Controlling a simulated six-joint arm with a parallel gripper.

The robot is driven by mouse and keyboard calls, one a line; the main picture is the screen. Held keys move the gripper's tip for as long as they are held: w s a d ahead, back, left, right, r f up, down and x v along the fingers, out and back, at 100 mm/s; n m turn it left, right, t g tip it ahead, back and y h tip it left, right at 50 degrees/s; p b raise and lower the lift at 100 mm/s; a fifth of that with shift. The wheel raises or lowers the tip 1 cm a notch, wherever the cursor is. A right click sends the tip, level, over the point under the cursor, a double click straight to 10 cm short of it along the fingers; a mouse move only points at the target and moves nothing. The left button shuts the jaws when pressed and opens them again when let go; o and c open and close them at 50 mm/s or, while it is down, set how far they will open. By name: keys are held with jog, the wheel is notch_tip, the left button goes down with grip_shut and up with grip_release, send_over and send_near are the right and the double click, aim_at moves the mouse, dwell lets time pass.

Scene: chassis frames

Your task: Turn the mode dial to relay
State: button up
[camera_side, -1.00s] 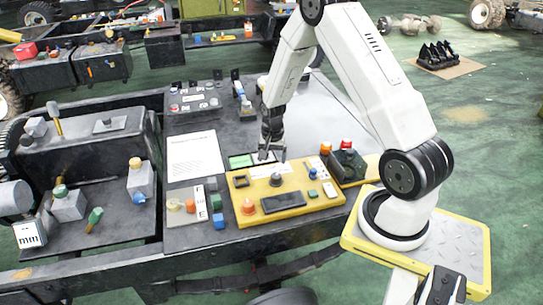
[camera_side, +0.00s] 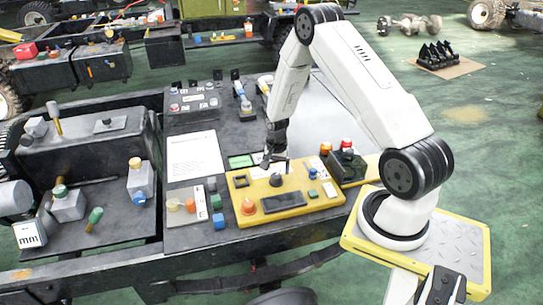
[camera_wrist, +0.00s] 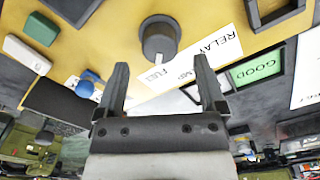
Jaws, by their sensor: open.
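The mode dial (camera_wrist: 160,40) is a dark grey round knob on a yellow panel (camera_side: 240,213). It also shows in the side view (camera_side: 276,180). In the wrist view its white pointer mark faces down the picture, towards lettering that seems to read FUEL. The word RELAY stands on the white label (camera_wrist: 228,42) to the right of the dial. My gripper (camera_wrist: 161,63) is open and empty. Its fingertips are apart, just below the dial in the wrist view, not around it. In the side view my gripper (camera_side: 276,158) hangs just above and behind the dial.
The panel also carries an orange knob (camera_side: 249,206), a black rectangular block (camera_side: 284,203), a blue button (camera_side: 312,173) and a pale switch (camera_side: 329,189). A green GOOD display (camera_wrist: 256,68) lies behind it. A dark box with a red knob (camera_side: 346,145) stands at right.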

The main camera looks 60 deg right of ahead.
aim_at(276, 175)
jog(key=shift+f, duration=2.15)
grip_shut()
